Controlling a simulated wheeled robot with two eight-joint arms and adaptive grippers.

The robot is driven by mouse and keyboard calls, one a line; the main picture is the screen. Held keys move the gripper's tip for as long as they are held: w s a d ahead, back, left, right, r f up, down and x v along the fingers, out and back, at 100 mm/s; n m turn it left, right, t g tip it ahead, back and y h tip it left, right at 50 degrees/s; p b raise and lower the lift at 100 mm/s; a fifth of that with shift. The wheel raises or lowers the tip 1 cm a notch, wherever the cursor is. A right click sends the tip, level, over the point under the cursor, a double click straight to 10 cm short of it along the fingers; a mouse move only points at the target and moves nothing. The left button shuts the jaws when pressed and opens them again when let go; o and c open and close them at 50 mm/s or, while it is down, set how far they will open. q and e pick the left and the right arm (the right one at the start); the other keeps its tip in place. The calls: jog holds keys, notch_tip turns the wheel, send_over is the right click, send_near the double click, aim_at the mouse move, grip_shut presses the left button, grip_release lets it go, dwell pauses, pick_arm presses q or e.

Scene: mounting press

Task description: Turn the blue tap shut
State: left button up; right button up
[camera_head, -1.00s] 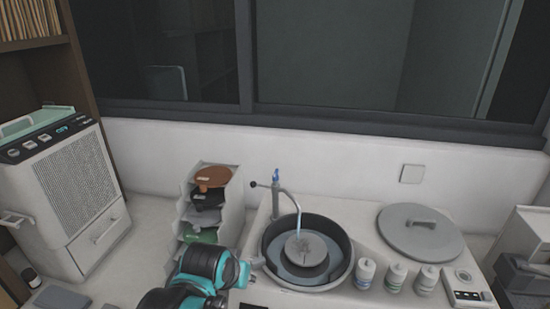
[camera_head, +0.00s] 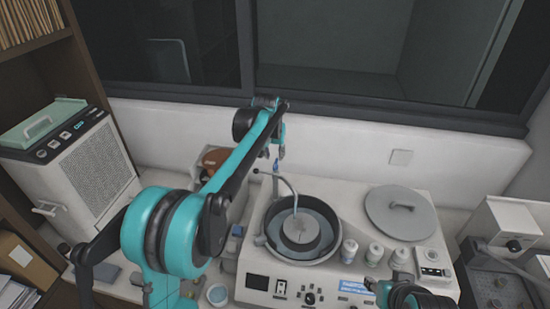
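The blue tap (camera_head: 276,166) is a small blue top on a thin grey spout. The spout curves over a round dark basin (camera_head: 268,240) on the white machine, and a pale blue streak runs down from it. My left arm reaches across from the left. Its gripper (camera_head: 281,152) points down just above the tap; the small fingers overlap the wall, so I cannot tell whether they are open or touch the tap. My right gripper (camera_head: 372,286) is at the bottom, over the machine's front edge, away from the tap; its opening is unclear.
A grey round lid (camera_head: 385,222) lies right of the basin, with several small bottles (camera_head: 349,250) in front. A rack of discs (camera_head: 214,160) stands left, partly behind my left arm. The window frame and white wall are close behind the tap.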

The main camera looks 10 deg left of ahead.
aim_at(275, 163)
pick_arm(q)
jog(key=x, duration=0.5)
jog(key=shift+w+f, duration=0.15)
jog(key=shift+f, duration=0.1)
grip_shut()
